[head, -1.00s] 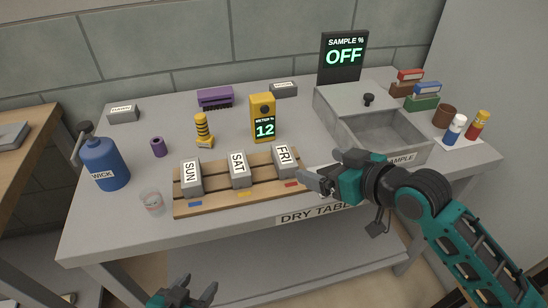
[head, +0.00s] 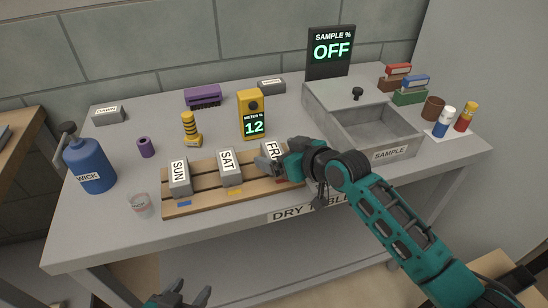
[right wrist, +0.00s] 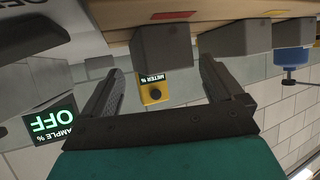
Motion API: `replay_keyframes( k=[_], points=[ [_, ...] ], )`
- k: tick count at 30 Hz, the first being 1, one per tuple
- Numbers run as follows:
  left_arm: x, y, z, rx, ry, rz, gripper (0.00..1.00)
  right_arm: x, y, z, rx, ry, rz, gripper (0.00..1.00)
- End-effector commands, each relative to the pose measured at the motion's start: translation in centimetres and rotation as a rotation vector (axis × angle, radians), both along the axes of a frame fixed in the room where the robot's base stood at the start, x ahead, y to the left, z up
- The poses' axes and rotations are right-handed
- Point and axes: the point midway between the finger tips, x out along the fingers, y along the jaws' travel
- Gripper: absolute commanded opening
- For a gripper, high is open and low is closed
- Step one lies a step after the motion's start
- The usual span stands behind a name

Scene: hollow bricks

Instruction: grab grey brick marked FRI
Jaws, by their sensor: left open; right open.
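The grey brick marked FRI (head: 271,149) stands at the right end of the slatted wooden rack (head: 205,207), partly hidden behind my right gripper (head: 267,162). My right gripper is open, its fingers right at the brick in the head view. In the right wrist view, which is upside down, a plain grey brick face (right wrist: 162,48), apparently the FRI brick, lies between and just beyond the two spread fingertips. I cannot tell whether they touch it. My left gripper (head: 185,295) is open and empty at the bottom edge, well away from the rack.
Grey bricks marked SAT (head: 230,171) and SUN (head: 179,180) stand left of FRI on the rack. A yellow meter (head: 252,115) reading 12 stands behind it. The open SAMPLE box (head: 378,137) is to the right.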

Motion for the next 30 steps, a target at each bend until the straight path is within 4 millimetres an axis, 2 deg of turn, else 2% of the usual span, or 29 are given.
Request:
replay_keyframes(
  k=[10, 30],
  points=[
    [0.01, 0.02, -0.08, 0.0, 0.0, 0.0, 0.57, 0.39, 0.36, -0.25, 0.0, 0.0, 0.0, 0.93],
    [0.02, -0.01, -0.07, 0.0, -0.001, 0.0, 0.57, 0.34, 0.28, -0.44, -0.003, 0.004, 0.0, 0.29]
  ],
)
